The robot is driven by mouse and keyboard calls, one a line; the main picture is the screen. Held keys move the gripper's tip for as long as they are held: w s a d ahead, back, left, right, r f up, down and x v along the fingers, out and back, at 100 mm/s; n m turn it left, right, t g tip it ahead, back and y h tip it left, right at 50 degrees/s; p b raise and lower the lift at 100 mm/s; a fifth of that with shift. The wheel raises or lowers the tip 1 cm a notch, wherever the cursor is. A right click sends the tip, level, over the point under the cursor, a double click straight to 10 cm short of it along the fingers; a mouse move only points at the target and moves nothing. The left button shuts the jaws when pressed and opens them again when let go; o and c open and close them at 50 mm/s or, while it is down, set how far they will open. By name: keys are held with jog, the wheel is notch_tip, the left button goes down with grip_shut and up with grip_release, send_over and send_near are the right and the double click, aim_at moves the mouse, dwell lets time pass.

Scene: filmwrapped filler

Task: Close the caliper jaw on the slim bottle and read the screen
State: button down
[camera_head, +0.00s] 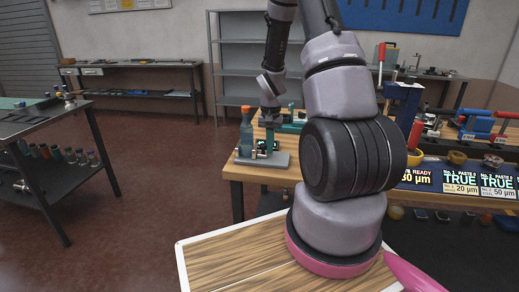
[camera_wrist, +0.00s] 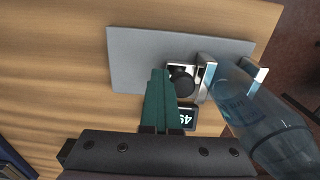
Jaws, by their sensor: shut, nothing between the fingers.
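The slim bottle (camera_head: 246,138) is translucent blue with an orange cap and stands on a grey plate (camera_head: 270,160) on the wooden bench. In the wrist view the bottle (camera_wrist: 268,122) fills the right side, its lower end between two silver caliper jaws (camera_wrist: 206,77). Whether both jaws touch it I cannot tell. The caliper has a round black knob (camera_wrist: 182,80) and a small screen (camera_wrist: 184,118), upside down and partly covered, with digits like "49". My gripper (camera_wrist: 160,72) has teal fingers, shut and empty, just left of the knob. Contact with the knob is unclear.
A side table (camera_head: 40,120) stands at left, and shelves (camera_head: 240,60) behind. Bare wood lies left of the plate in the wrist view.

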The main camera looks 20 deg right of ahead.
jog(key=shift+s+d, duration=0.25)
jog(key=shift+d, duration=0.15)
jog(key=shift+r, duration=0.1)
jog(key=shift+r, duration=2.9)
jog(key=s+a+r+n+t, duration=0.1)
jog(key=s+a+r+t, duration=0.15)
jog(key=r, duration=0.65)
jog(key=s+a+r+t, duration=0.1)
jog(key=s+a+r, duration=0.25)
jog(key=r, duration=0.65)
jog(key=s+a+r+n+t+y, duration=0.1)
jog(key=s+a+r+t+y, duration=0.1)
jog(key=s+a+r, duration=0.5)
jog(key=s+r+t, duration=0.1)
jog(key=s+r, duration=0.3)
jog(key=s, duration=0.3)
jog(key=shift+r+n+t, duration=0.25)
jog(key=shift+n+t, duration=0.05)
jog(key=shift+t, duration=0.05)
